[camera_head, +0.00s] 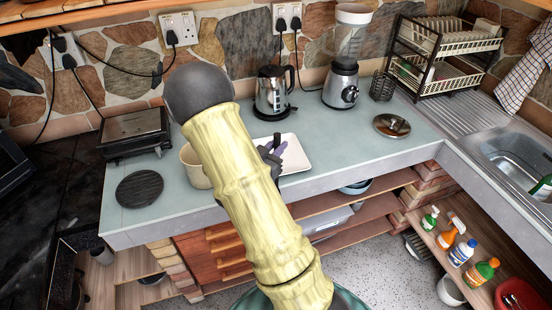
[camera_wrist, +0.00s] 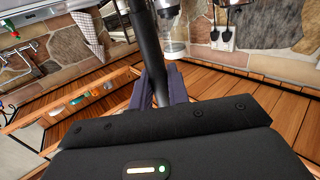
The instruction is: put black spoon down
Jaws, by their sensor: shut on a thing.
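The black spoon (camera_wrist: 147,45) shows in the wrist view as a long dark shaft between the two purple fingers of my gripper (camera_wrist: 162,88). My gripper is shut on it. In the head view my gripper (camera_head: 271,157) is partly hidden behind my arm. It appears over or beside the left part of a white square plate (camera_head: 296,158) on the counter. A short dark end of the spoon (camera_head: 277,139) sticks up above the fingers. The rest of the spoon is hidden, and I cannot tell whether it touches the plate.
A beige pot (camera_head: 192,168) is left of my gripper, partly behind my arm. A black round mat (camera_head: 139,188) lies farther left. A kettle (camera_head: 271,95) and blender (camera_head: 341,85) stand behind. The counter (camera_head: 350,150) right of the plate is clear up to a steel lid (camera_head: 391,126).

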